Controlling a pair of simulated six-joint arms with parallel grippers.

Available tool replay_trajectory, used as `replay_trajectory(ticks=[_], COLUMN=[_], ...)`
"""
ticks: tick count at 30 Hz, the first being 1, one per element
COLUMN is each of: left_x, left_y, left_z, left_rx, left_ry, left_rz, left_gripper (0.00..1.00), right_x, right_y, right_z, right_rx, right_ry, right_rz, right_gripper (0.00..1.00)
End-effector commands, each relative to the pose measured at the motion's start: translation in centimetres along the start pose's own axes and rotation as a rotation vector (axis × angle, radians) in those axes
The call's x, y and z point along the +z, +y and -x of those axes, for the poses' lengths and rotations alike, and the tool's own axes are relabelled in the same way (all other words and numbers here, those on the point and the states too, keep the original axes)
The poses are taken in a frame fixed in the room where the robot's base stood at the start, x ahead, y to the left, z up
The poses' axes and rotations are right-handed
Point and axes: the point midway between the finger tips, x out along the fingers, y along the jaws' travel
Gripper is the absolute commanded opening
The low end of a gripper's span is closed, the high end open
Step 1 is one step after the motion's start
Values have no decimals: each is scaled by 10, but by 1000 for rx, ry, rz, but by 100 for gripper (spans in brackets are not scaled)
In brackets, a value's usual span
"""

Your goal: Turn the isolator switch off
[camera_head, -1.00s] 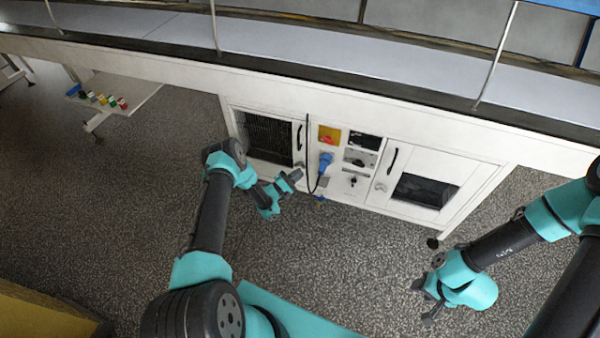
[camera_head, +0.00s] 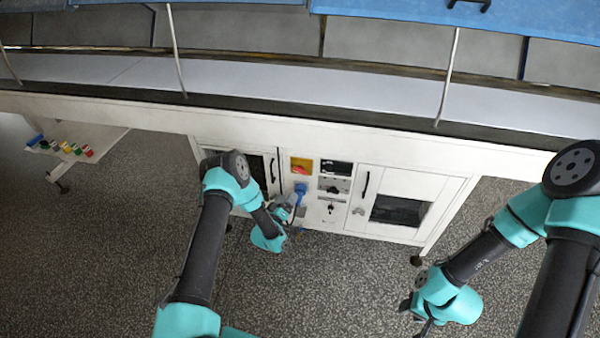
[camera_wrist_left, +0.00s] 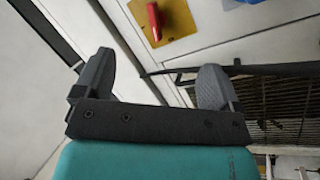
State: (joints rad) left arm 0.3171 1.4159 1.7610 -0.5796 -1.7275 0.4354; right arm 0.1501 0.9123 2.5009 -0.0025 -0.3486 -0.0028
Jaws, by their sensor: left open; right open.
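The isolator switch is a red handle (camera_head: 301,170) on a yellow plate (camera_head: 308,163) in the white cabinet's front. In the left wrist view the red handle (camera_wrist_left: 154,20) and yellow plate (camera_wrist_left: 180,12) lie at the top, beyond the fingers. The handle runs roughly up and down in that view. My left gripper (camera_head: 290,203) is open and empty, below and a little left of the switch, near the blue plug. Its two spread fingers also show in the wrist view (camera_wrist_left: 155,78), apart from the switch. My right gripper (camera_head: 408,312) is open at the lower right, away from the cabinet.
A blue plug (camera_head: 300,189) sits just below the switch. A dark mesh panel (camera_wrist_left: 285,100) lies beside the left fingers. Black door handles (camera_head: 366,184) stick out from the cabinet. A white conveyor frame (camera_head: 330,135) runs above. The floor in front of the cabinet is open.

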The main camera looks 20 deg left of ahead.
Motion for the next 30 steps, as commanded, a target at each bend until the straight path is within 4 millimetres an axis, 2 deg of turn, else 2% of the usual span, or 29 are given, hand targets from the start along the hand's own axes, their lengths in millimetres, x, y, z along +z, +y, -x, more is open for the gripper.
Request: replay_trajectory(ticks=[10,18,23,30], left_x=[1,-2,-2,-3], left_y=[35,59,65,65], left_z=[7,22,28,29], left_rx=[-185,-312,-345,-350], left_ry=[-20,-105,-140,-144], left_rz=[-590,-1023,-1145,-1161], left_gripper=[89,89,89,89], right_x=[0,0,0,0], right_y=[0,0,0,0], right_z=[0,0,0,0], right_rx=[0,0,0,0], right_ry=[0,0,0,0], right_rz=[0,0,0,0], right_gripper=[43,43,43,43])
